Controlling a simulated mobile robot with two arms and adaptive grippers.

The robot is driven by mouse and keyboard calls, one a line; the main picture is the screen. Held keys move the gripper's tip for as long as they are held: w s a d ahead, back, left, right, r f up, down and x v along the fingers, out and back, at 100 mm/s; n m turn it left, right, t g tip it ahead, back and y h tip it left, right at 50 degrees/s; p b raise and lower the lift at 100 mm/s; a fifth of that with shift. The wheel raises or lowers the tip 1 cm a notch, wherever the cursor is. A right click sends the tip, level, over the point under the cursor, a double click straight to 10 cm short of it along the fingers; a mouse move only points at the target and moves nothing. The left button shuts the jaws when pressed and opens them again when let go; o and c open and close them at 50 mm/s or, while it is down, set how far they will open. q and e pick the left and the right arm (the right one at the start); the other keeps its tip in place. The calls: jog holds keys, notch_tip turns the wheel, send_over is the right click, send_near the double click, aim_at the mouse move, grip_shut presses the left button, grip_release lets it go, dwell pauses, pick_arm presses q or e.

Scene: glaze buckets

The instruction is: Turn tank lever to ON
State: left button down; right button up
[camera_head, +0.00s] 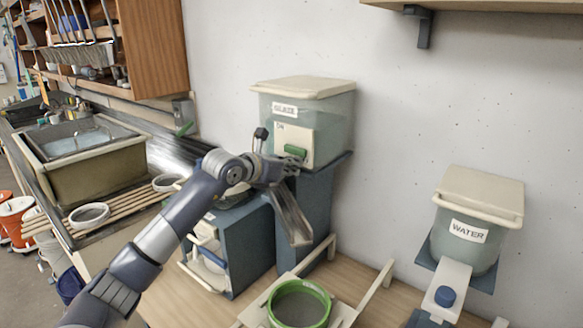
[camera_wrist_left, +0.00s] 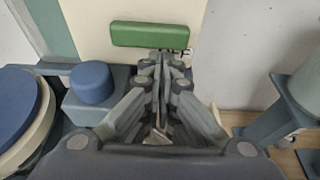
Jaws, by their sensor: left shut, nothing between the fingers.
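The glaze tank (camera_head: 345,125) is a clear bin with a cream lid and a GLAZE label, against the wall. Its cream plate bears an ON mark at the upper left and a green lever (camera_head: 295,151) lying about level. The lever also shows at the top of the left wrist view (camera_wrist_left: 153,35). My left gripper (camera_head: 288,168) is in front of the tank, just below the lever. In the left wrist view its fingertips (camera_wrist_left: 165,62) are together and empty, close under the lever's right part. I cannot tell whether they touch it. A mark below the lever is partly hidden by the fingers.
A water tank (camera_head: 465,244) with a blue knob (camera_head: 445,296) stands at the right. A green-rimmed sieve (camera_head: 300,303) sits on a wooden frame at the front. A blue cabinet (camera_head: 248,250) is below my left arm. A sink (camera_head: 85,165) stands at the left.

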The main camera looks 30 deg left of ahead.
aim_at(302, 155)
pick_arm(q)
jog(key=shift+d+r+n+h+b, duration=0.2)
jog(key=shift+r+n+h+b, duration=0.15)
jog(key=shift+n+b, duration=0.2)
dwell(0.4)
jog(key=shift+d+r+n+h+b, duration=0.2)
jog(key=shift+r+n+h+b, duration=0.3)
jog(key=shift+n, duration=0.45)
jog(key=shift+d+r+n+h, duration=0.1)
jog(key=shift+r+n+h, duration=0.25)
jog(key=shift+n, duration=0.25)
jog(key=shift+r+n+h, duration=0.5)
jog(key=shift+n, duration=0.5)
jog(key=r+n, duration=0.1)
jog(key=r+n+t+h, duration=0.1)
jog(key=n, duration=0.1)
jog(key=shift+a+n+h, duration=0.2)
jog(key=shift+n+h, duration=0.1)
jog(key=shift+a+r+n+t+h+p, duration=0.15)
jog(key=shift+r+n+p, duration=0.15)
jog(key=shift+n, duration=0.25)
jog(key=shift+a+r+n+t+h+p, duration=0.15)
jog(key=shift+n+p, duration=0.2)
jog(key=shift+n, duration=0.2)
jog(key=shift+a+r+n+t+h+p, duration=0.15)
jog(key=shift+a+n+t+p, duration=0.1)
jog(key=shift+n, duration=0.35)
jog(key=shift+a+r+n+t+h+p, duration=0.15)
jog(key=shift+n+p, duration=0.1)
jog(key=shift+n, duration=0.35)
